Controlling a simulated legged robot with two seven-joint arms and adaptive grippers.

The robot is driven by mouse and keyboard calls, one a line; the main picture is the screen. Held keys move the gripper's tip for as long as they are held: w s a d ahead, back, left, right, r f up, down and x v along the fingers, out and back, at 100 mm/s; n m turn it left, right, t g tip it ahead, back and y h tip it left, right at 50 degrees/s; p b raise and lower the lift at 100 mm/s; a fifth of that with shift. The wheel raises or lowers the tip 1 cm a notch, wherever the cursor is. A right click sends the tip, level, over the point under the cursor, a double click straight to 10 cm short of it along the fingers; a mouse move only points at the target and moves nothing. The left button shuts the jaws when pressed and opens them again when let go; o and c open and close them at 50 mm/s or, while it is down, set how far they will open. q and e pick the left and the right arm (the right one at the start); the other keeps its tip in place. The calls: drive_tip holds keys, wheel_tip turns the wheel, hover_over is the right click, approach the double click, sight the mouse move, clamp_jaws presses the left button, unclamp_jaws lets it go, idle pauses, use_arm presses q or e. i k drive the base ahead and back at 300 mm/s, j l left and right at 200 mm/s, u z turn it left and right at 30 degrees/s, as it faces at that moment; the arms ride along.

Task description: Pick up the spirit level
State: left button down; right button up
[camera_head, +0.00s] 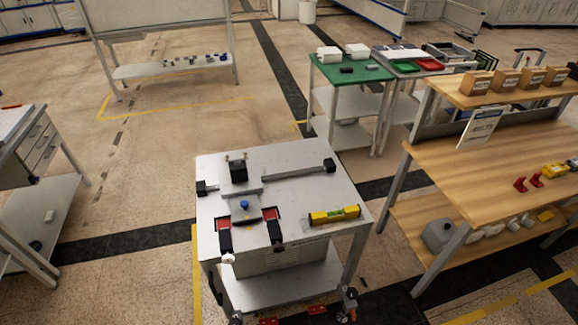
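The spirit level (334,215) is a short yellow bar with dark parts and a greenish vial area. It lies flat on the right front part of a grey-white cart top (312,179), near the right edge, with clear surface around it. A metal fixture with black ends, red parts and a blue knob (244,205) stands to its left on the same top. I cannot make out either of my grippers in this view, and nothing is touching the level.
A wooden workbench (455,175) with boxes stands to the right of the cart. A green-topped table (335,73) stands behind. A drawer cabinet (35,145) is at the left. Open floor (140,185) lies left of the cart.

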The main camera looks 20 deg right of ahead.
sight(319, 218)
drive_tip(key=z, duration=1.15)
